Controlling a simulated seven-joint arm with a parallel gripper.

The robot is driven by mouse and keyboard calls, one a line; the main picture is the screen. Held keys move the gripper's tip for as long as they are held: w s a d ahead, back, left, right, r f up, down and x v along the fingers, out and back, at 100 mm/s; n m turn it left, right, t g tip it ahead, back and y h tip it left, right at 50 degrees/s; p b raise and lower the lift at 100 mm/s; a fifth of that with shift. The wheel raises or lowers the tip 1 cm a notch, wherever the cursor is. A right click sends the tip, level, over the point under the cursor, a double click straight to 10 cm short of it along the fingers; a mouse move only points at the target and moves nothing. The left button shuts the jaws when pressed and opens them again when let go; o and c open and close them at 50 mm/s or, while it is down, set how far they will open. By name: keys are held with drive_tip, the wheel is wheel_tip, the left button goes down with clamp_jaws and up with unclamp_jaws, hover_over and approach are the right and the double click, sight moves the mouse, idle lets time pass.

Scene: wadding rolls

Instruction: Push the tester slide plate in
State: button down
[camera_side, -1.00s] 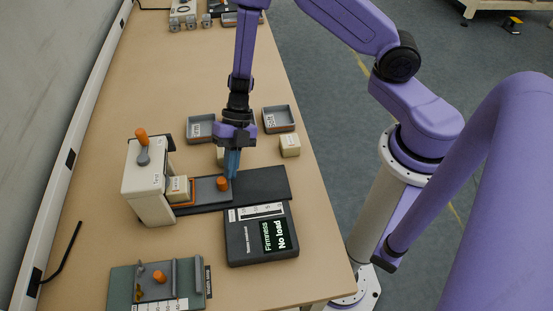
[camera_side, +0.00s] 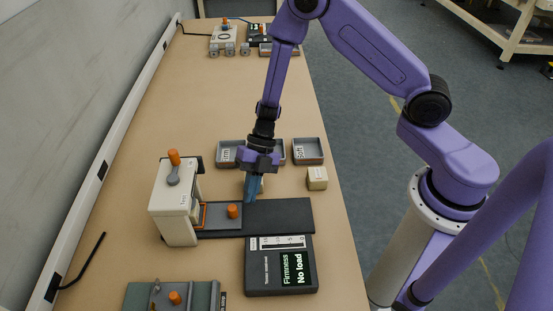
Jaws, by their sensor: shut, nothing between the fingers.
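The tester (camera_side: 172,205) is a cream upright housing with an orange-tipped lever, at the left end of a black base (camera_side: 285,216). The grey slide plate (camera_side: 220,217) lies on this base, with an orange knob (camera_side: 233,211) on top. Its orange-edged left end is at the tester's opening, and a cream block there is mostly hidden by the housing. My gripper (camera_side: 251,197) is shut and empty, pointing down just right of the knob. A small gap seems to show between them. The display unit (camera_side: 281,266) reads "Firmness No load".
Grey trays (camera_side: 308,152) stand behind the base, one partly hidden by my gripper. A cream block (camera_side: 317,178) sits at the right, near the table edge. A green fixture (camera_side: 190,297) lies at the front. The table's middle beyond the trays is clear.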

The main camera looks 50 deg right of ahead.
drive_tip(key=s+d+v, duration=0.1)
drive_tip(key=v, duration=0.9)
wheel_tip(320, 180, up, 10)
drive_tip(key=w+a+m+t+h, duration=0.1)
drive_tip(key=w+m+t+h, duration=0.2)
drive_tip(key=m+t, duration=0.65)
drive_tip(key=s+d+r+m+g+h, duration=0.1)
drive_tip(key=s+d+m+g, duration=0.2)
drive_tip(key=s, duration=0.9)
drive_tip(key=s+d+r+m+g+h, duration=0.1)
drive_tip(key=s+d+m, duration=0.4)
drive_tip(key=s, duration=0.8)
drive_tip(key=m+g+h, duration=0.1)
drive_tip(key=g, duration=0.1)
drive_tip(key=shift+d+r+g+h, duration=0.15)
drive_tip(key=shift+r+g+h, duration=0.15)
drive_tip(key=shift+g, duration=0.05)
